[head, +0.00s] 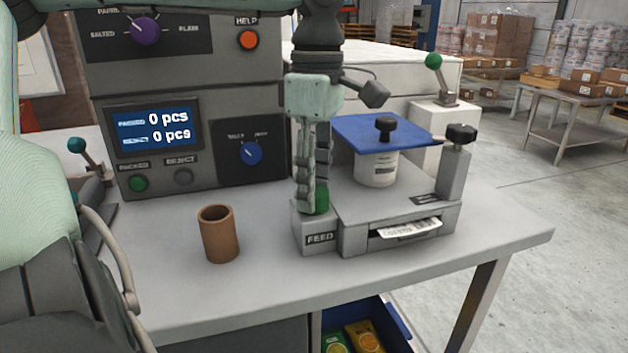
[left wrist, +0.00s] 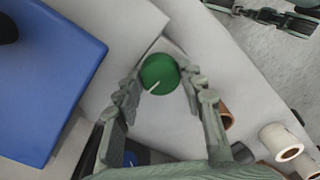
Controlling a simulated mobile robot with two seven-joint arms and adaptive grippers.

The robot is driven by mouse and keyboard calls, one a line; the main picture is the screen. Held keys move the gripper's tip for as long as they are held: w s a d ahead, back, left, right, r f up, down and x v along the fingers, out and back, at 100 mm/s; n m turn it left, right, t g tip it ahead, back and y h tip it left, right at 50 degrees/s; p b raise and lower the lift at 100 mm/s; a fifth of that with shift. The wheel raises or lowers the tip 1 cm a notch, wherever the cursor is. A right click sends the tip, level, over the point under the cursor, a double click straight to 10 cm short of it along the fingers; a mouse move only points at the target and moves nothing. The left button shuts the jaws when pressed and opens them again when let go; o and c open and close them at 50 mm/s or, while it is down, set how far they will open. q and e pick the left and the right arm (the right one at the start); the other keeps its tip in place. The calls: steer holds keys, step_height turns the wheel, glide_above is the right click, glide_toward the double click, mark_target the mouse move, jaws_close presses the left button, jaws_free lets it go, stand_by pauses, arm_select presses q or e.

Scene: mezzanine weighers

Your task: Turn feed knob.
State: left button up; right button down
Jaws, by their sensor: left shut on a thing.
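The green feed knob (left wrist: 160,74) sits on top of the grey block marked FEED (head: 320,239), at the front left of the weigher. It also shows in the head view (head: 321,203), partly hidden by a finger. In the left wrist view its white pointer line points to the lower left. My left gripper (head: 312,206) comes straight down over the knob and is shut on it, one finger on each side (left wrist: 160,82). My right gripper (left wrist: 272,16) seems to show at the top right edge of the left wrist view, over the floor; its jaw state is unclear.
A brown cup (head: 219,234) stands to the left. Behind, a panel carries a display (head: 153,131) reading 0 pcs.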

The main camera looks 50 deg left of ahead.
arm_select(q)
steer(key=shift+m, duration=2.8)
steer(key=m, duration=0.2)
steer(key=shift+m+p, duration=0.35)
steer(key=shift+m, duration=0.05)
steer(key=m, duration=0.3)
steer(key=shift+y, duration=0.3)
steer(key=shift+d+m, duration=0.1)
steer(key=shift+m, duration=1.9)
arm_select(e)
steer(key=shift+s+d+f, duration=0.1)
steer(key=shift+s+f, duration=0.25)
steer(key=shift+f, duration=0.3)
steer(key=shift+s+f, duration=0.35)
steer(key=shift+f, duration=0.25)
steer(key=shift+s+d+f, duration=0.1)
steer(key=shift+s+f, duration=0.25)
steer(key=shift+f, duration=0.4)
